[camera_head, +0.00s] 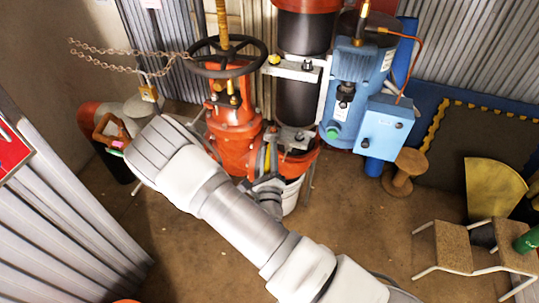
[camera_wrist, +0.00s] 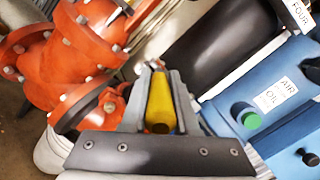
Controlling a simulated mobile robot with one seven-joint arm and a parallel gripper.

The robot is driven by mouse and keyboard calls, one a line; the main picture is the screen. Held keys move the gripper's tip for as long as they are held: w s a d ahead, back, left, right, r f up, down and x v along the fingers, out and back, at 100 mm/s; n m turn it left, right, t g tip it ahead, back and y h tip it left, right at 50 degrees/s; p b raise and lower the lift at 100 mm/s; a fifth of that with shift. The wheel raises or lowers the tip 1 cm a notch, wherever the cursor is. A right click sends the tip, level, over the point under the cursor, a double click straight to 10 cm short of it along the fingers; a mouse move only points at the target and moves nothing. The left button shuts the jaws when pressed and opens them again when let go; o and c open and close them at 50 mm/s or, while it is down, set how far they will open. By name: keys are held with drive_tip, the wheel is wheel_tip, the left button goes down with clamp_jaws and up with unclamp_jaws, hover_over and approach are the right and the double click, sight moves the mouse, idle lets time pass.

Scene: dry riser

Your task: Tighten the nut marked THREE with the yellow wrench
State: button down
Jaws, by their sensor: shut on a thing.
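My gripper (camera_wrist: 158,85) is shut on the yellow wrench (camera_wrist: 160,104), which lies between its two fingers and points away from the wrist camera. In the head view my gripper (camera_head: 268,188) is small and partly hidden by my arm, close to the lower part of the orange valve. The wrench's far end cannot be made out. Orange flanges (camera_wrist: 92,102) with several bolts or nuts are left of my gripper in the wrist view. No mark THREE can be read in either view. A FOUR label (camera_wrist: 299,14) shows at the top right of the wrist view.
The orange valve (camera_head: 228,125) with a dark handwheel (camera_head: 228,56) stands behind my arm. A black cylinder (camera_head: 305,118) and a blue tank (camera_head: 352,85) with a green knob stand to its right. A step stool (camera_head: 455,246) is at right. Brown floor is clear in front.

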drive_tip(key=w+a+m+g+h+b, duration=0.3)
drive_tip(key=m+h, duration=0.4)
drive_tip(key=h, duration=0.4)
drive_tip(key=a+g, duration=0.1)
drive_tip(key=a, duration=0.1)
drive_tip(key=shift+a+m+g+h, duration=0.3)
drive_tip(key=shift+a+g, duration=0.1)
drive_tip(key=shift+r+t+p, duration=0.2)
drive_tip(key=shift+t+p, duration=0.1)
drive_tip(key=shift+p, duration=0.05)
drive_tip(key=shift+a+n+t+y+p, duration=0.1)
drive_tip(key=shift+n+t+y+p, duration=0.25)
drive_tip(key=shift+n+y, duration=0.35)
drive_tip(key=shift+w+a+v, duration=0.1)
drive_tip(key=shift+a+v, duration=0.05)
drive_tip(key=shift+v, duration=0.8)
drive_tip(key=shift+w+a+v, duration=0.1)
drive_tip(key=shift+a+v, duration=0.05)
drive_tip(key=shift+v, duration=0.8)
drive_tip(key=shift+w+a+v, duration=0.1)
drive_tip(key=shift+a+v, duration=0.05)
drive_tip(key=shift+v, duration=0.85)
drive_tip(key=shift+r, duration=0.15)
